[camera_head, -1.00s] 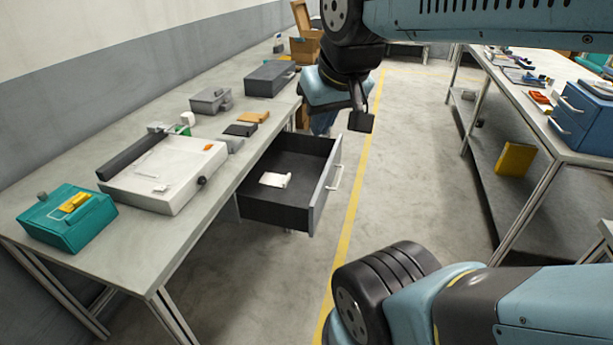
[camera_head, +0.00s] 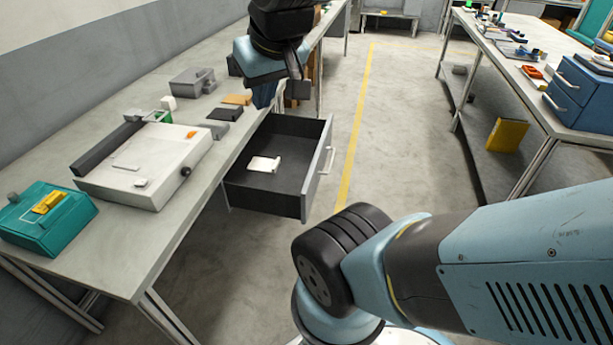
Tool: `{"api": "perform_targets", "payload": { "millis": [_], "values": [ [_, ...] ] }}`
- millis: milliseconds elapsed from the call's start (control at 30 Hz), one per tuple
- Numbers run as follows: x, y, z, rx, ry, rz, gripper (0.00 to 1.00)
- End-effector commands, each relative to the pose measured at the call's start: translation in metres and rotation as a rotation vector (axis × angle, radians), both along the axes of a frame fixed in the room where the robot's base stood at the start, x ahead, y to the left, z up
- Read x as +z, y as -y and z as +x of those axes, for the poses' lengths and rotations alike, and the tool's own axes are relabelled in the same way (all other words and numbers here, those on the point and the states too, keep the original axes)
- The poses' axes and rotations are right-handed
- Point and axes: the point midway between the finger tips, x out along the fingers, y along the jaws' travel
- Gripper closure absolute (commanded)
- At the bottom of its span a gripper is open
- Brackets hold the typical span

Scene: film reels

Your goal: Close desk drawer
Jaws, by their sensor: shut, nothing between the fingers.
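The desk drawer (camera_head: 240,188) is pulled out from under the left desk (camera_head: 125,252). It is a dark open box with a grey front (camera_head: 317,180) and a pale bar handle (camera_head: 329,160) facing right. A small white item (camera_head: 264,164) lies inside it. My gripper (camera_head: 300,90) is shut and empty, above and beyond the drawer's far side, apart from the front and handle. The dark wrist partly hides the desk behind it, and the fingers are small and hard to make out.
On the desk stand a white film device (camera_head: 150,165), a teal box (camera_head: 45,220) and a grey box (camera_head: 193,82). A second bench (camera_head: 540,105) with a blue drawer unit (camera_head: 580,95) is at right. The floor between is clear, marked by a yellow line.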

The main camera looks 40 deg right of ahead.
Motion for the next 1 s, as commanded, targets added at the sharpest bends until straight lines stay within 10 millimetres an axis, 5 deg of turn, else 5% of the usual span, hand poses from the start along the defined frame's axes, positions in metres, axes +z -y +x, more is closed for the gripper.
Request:
{"api": "perform_targets", "payload": {
  "millis": [367,1000],
  "values": [
    [-0.005,0.004,0.008,-0.034,-0.049,0.026,1.00],
    [-0.079,0.060,0.084,-0.425,-0.520,0.406,1.00]
  ]
}}
